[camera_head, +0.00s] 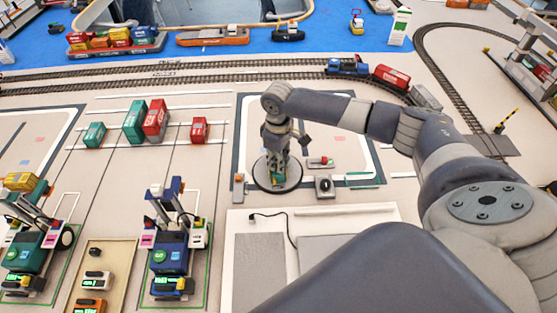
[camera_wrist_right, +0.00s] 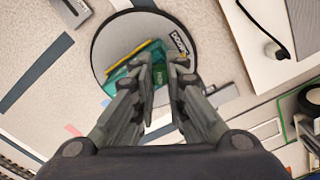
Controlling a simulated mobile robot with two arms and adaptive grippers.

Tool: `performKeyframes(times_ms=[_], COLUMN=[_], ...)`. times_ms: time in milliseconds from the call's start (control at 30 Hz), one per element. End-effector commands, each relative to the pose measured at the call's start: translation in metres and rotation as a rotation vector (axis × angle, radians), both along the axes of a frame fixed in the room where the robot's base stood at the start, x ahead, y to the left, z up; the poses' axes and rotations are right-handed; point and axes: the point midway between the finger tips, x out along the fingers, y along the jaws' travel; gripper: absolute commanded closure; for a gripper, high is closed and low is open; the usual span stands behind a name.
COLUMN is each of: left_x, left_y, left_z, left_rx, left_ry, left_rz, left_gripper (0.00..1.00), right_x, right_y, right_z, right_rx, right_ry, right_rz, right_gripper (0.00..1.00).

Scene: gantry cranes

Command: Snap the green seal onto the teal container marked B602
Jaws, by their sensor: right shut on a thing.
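My right gripper (camera_head: 277,164) points down over a round disc (camera_head: 262,184). In the right wrist view its fingers (camera_wrist_right: 161,72) are nearly together, shut on a small green piece (camera_wrist_right: 159,74), which looks like the green seal; the fingers hide most of it. A teal container (camera_wrist_right: 117,85) lies on the disc (camera_wrist_right: 112,38) right under the fingertips, partly covered by them. I cannot read a B602 mark on it, nor tell whether the seal touches it. My left gripper is not in view.
A yellow strip (camera_wrist_right: 134,56) lies along the teal container's edge. A small box with a knob (camera_head: 324,186) stands right of the disc. Other teal (camera_head: 134,122) and red containers (camera_head: 156,118) stand to the left. Crane models (camera_head: 172,250) stand at the front left.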

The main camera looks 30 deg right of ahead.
Motion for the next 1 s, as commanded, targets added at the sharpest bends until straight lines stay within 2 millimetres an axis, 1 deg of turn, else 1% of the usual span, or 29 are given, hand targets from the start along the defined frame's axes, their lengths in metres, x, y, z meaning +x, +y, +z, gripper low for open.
performKeyframes(times_ms=[367, 800, 1000], left_x=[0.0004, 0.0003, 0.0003], left_y=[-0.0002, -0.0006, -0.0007], left_z=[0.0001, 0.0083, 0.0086], left_rx=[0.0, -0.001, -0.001], left_ry=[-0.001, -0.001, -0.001], left_rz=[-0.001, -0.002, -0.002], left_gripper=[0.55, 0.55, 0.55], right_x=[0.0001, 0.0004, 0.0006], right_y=[0.0, 0.0, -0.0003], right_z=[-0.0001, -0.0015, -0.0029], right_rx=[0.0, 0.0, 0.0], right_ry=[0.0, -0.001, -0.001], right_rz=[0.0, 0.0, 0.0], right_gripper=[0.97, 0.97, 0.97])
